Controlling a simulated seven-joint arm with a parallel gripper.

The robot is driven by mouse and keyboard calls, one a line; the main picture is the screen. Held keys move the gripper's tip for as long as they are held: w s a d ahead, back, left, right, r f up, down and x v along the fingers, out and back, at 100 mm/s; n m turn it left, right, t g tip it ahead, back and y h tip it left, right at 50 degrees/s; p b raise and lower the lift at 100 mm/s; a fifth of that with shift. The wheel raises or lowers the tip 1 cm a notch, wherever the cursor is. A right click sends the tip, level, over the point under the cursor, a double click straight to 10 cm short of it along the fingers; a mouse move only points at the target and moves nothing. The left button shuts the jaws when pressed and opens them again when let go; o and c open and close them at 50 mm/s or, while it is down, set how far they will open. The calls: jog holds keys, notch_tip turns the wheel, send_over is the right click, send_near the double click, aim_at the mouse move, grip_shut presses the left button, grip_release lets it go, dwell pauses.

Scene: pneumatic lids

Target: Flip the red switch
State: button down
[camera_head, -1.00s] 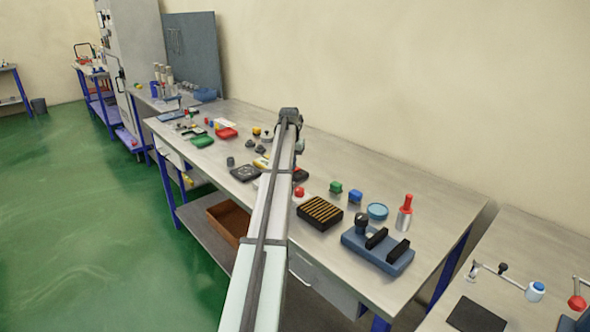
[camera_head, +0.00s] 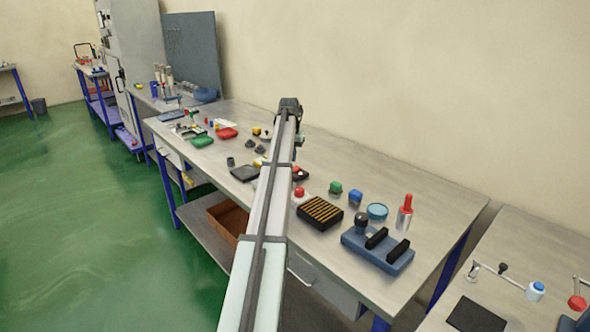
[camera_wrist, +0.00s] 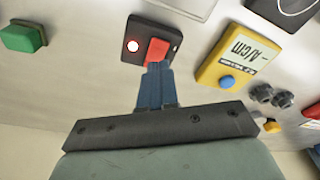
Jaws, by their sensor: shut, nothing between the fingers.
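The red switch (camera_wrist: 158,49) is a red rocker on a small black box (camera_wrist: 133,52), with a white round mark to its left, in the wrist view. My gripper (camera_wrist: 155,68) is shut and empty. Its blue-grey fingertips overlap the lower edge of the red rocker in the wrist view; I cannot tell whether they touch it. In the head view my arm crosses the bench and hides most of the gripper. A black box with red (camera_head: 299,174) shows just right of my arm there.
A yellow meter (camera_wrist: 235,57) with a blue knob lies right of the switch box, beside dark knobs (camera_wrist: 272,96). A green block (camera_wrist: 22,37) is at the left. In the head view, a black slotted block (camera_head: 320,211) and a blue fixture (camera_head: 377,250) stand nearer.

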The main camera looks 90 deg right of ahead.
jog(key=shift+r, duration=1.7)
